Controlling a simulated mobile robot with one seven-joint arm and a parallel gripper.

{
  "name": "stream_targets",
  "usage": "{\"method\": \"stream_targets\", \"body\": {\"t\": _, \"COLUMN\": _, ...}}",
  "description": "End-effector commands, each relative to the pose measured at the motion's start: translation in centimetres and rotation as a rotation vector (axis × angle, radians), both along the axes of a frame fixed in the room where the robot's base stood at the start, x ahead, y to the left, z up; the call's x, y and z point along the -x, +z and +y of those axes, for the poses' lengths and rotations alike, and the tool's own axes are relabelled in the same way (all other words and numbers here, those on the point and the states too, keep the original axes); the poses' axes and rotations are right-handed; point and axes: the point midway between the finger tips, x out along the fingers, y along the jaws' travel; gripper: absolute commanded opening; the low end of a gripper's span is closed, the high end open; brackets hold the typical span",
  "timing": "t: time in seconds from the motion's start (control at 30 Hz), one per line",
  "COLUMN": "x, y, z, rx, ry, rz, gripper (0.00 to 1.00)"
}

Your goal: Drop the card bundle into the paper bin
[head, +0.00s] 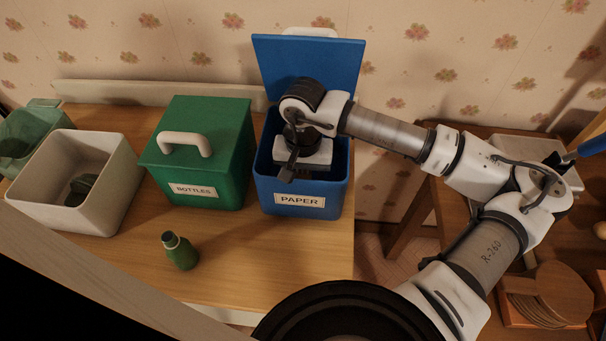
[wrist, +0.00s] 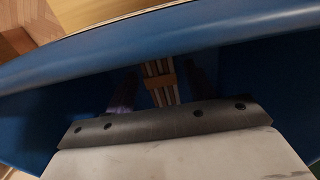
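The blue paper bin (head: 301,196), labelled PAPER, stands at the right end of the wooden table with its lid (head: 312,62) up. My gripper reaches down into its mouth from above, and the front wall hides its fingertips in the head view. In the wrist view my gripper (wrist: 162,88) is inside the blue walls with its two dark fingers apart. The card bundle (wrist: 160,72), pale layered edges with a brown band, shows between the fingers with a gap on each side. I cannot tell whether it rests on the bin floor.
A closed green bottles bin (head: 203,146) stands left of the paper bin. Further left is an open white bin (head: 97,196) with dark green things inside. A small green bottle (head: 179,251) stands in front. A side table with round coasters (head: 545,295) is at right.

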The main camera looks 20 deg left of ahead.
Motion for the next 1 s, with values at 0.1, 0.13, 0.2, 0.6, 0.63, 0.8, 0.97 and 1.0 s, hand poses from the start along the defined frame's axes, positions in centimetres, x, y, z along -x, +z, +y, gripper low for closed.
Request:
{"method": "stream_targets", "body": {"t": 0.1, "x": 0.0, "y": 0.0, "z": 0.0, "rx": 0.0, "ry": 0.0, "rz": 0.0, "gripper": 0.54}}
{"method": "stream_targets", "body": {"t": 0.13, "x": 0.0, "y": 0.0, "z": 0.0, "rx": 0.0, "ry": 0.0, "rz": 0.0, "gripper": 0.54}}
{"method": "stream_targets", "body": {"t": 0.2, "x": 0.0, "y": 0.0, "z": 0.0, "rx": 0.0, "ry": 0.0, "rz": 0.0, "gripper": 0.54}}
{"method": "stream_targets", "body": {"t": 0.6, "x": -0.2, "y": 3.5, "z": 0.0, "rx": 0.001, "ry": 0.0, "rz": -0.008, "gripper": 0.54}}
{"method": "stream_targets", "body": {"t": 0.63, "x": -0.1, "y": 4.2, "z": 0.0, "rx": 0.001, "ry": 0.001, "rz": -0.008, "gripper": 0.54}}
{"method": "stream_targets", "body": {"t": 0.8, "x": -0.2, "y": 8.3, "z": 0.0, "rx": 0.002, "ry": -0.002, "rz": -0.005, "gripper": 0.54}}
{"method": "stream_targets", "body": {"t": 0.97, "x": -0.1, "y": 11.2, "z": 0.0, "rx": 0.002, "ry": -0.001, "rz": -0.002, "gripper": 0.54}}
{"method": "stream_targets", "body": {"t": 1.0, "x": -0.1, "y": 11.7, "z": 0.0, "rx": 0.001, "ry": -0.002, "rz": -0.002, "gripper": 0.54}}
